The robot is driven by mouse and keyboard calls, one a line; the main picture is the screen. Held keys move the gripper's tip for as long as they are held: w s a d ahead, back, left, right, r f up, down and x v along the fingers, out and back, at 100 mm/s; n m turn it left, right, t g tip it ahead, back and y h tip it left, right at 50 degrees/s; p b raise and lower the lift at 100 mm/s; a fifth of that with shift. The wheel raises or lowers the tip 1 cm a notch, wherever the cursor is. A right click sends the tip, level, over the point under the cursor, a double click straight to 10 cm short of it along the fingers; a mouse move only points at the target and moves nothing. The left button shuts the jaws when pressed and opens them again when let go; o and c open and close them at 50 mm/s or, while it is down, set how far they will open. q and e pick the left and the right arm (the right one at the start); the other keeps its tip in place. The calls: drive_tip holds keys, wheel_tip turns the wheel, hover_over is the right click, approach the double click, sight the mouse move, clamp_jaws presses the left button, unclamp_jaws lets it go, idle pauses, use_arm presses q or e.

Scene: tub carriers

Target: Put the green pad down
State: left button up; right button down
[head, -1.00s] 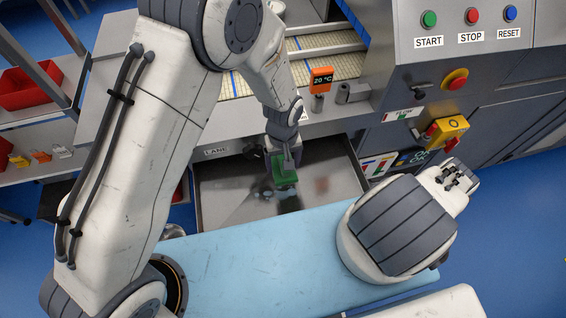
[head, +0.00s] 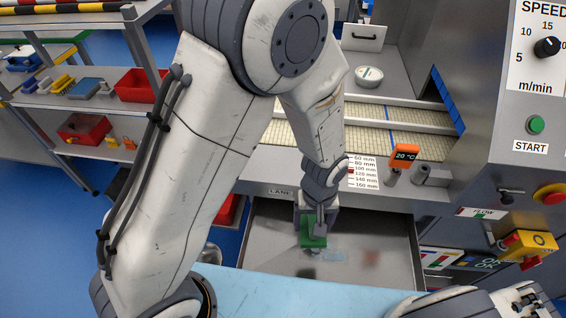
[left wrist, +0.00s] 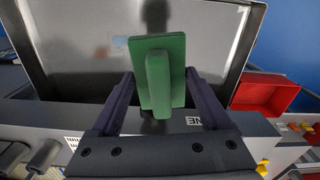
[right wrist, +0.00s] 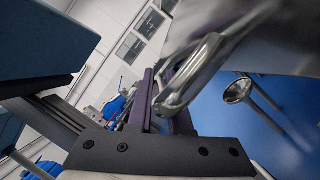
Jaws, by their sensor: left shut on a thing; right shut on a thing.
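The green pad (head: 313,232) is a flat plate with a raised grip bar. My left gripper (head: 319,214) is shut on it, above the open grey metal tray (head: 262,238). In the left wrist view the pad (left wrist: 176,62) sits between the fingers, its bar towards me, with the tray floor (left wrist: 75,55) behind it. I cannot tell whether the pad touches the floor. My right gripper (right wrist: 164,112) is shut on a shiny curved metal handle (right wrist: 199,72) in the right wrist view. What the handle belongs to is unclear.
A faint bluish patch (head: 333,256) and a reddish patch (head: 371,259) show on the tray floor. A pale blue surface (head: 300,294) lies in front of it. A machine with a START button (head: 536,125) stands at right. Red bins (head: 140,86) sit on the left shelves.

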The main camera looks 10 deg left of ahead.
use_arm(q)
drive_tip(key=w+a+r, duration=0.2)
drive_tip(key=r, duration=0.1)
drive_tip(key=shift+w+a+r, duration=0.1)
drive_tip(key=shift+w+a, duration=0.05)
drive_tip(key=shift+a, duration=0.1)
drive_tip(key=shift+m, duration=0.3)
drive_tip(key=w+a+r, duration=0.1)
drive_tip(key=w, duration=0.2)
drive_tip(key=w+a+r, duration=0.1)
drive_tip(key=w, duration=0.2)
drive_tip(key=w+a+r, duration=0.1)
drive_tip(key=w+r, duration=0.1)
drive_tip(key=w, duration=0.2)
wheel_tip(320, 180, up, 4)
drive_tip(key=m, duration=0.1)
hover_over(281, 162)
wheel_tip(281, 162, down, 10)
drive_tip(key=shift+r, duration=0.1)
drive_tip(key=o, duration=1.3)
